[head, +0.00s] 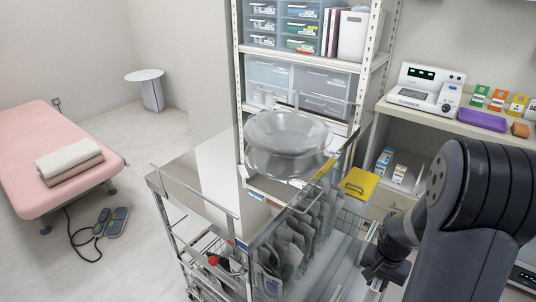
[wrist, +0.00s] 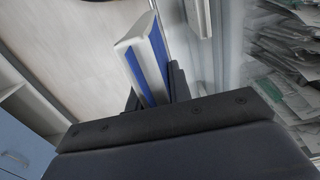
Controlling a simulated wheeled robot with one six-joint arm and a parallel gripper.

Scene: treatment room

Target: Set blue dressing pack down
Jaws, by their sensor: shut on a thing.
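The blue dressing pack (wrist: 147,62), white with blue sides, is in the wrist view between the two dark fingers of my gripper (wrist: 154,92). My gripper is shut on it. The pack points up and away from the fingers, tilted in the picture, over a pale floor. In the head view my gripper (head: 383,268) is low at the right, beside the metal cart (head: 185,188). I cannot make out the pack there.
A shiny steel basin (head: 287,135) stands on the cart, with hanging files (head: 295,245) below its right side. A yellow item (head: 359,183) is at the cart's right edge. A counter with a white device (head: 427,88) stands behind.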

